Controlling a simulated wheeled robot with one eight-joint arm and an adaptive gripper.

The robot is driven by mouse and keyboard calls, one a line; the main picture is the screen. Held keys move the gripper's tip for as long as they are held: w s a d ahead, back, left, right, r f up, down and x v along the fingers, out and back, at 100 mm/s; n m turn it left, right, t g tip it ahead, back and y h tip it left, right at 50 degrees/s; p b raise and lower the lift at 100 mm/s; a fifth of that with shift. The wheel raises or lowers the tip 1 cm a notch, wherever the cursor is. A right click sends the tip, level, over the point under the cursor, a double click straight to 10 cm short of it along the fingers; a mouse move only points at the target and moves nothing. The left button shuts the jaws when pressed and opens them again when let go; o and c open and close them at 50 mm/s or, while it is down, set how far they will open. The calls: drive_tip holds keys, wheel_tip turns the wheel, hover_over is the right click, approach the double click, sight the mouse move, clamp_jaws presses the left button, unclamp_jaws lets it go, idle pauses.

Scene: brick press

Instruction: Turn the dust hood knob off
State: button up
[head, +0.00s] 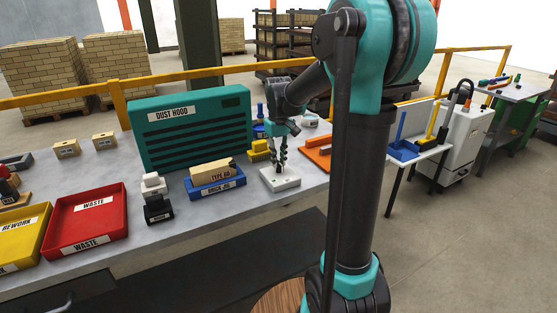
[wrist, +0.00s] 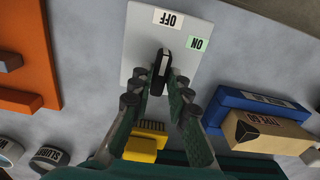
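The dust hood knob (wrist: 161,72) is black with a white pointer line. It stands on a white plate (wrist: 138,50) with an OFF label (wrist: 168,18) and a green ON label (wrist: 198,43). The pointer line is turned roughly toward OFF, not toward ON. My gripper (wrist: 162,86) has one finger on each side of the knob, with the fingertips close in against it, and looks shut on it. In the head view, my gripper (head: 281,160) reaches down onto the white plate (head: 280,180), and its fingers hide the knob.
The teal dust hood (head: 190,130) stands behind at the left. A blue tray (head: 217,190) holding a brick (head: 212,171) is left of the plate. A yellow object (head: 259,150) and an orange tray (head: 318,157) are close by. A red waste tray (head: 88,222) is farther left.

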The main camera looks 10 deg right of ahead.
sight(279, 162)
drive_tip(key=o, duration=0.3)
wheel_tip(279, 162, up, 12)
idle(0.6)
drive_tip(key=s+f, duration=0.3)
drive_tip(key=s+d+f+m+t, duration=0.1)
drive_tip(key=s+f, duration=0.2)
drive_tip(key=f, duration=0.1)
drive_tip(key=s+d+f+t, duration=0.1)
drive_tip(key=s+f, duration=0.2)
drive_tip(key=f, duration=0.1)
drive_tip(key=shift+d+f+m, duration=0.15)
drive_tip(key=shift+m, duration=0.25)
drive_tip(key=s+d+f+m+t, duration=0.1)
drive_tip(key=s+f+m+t, duration=0.1)
drive_tip(key=s+f, duration=1)
drive_tip(key=shift+s+d+f, duration=0.2)
drive_tip(key=shift+s+d, duration=0.2)
drive_tip(key=shift+s, duration=0.25)
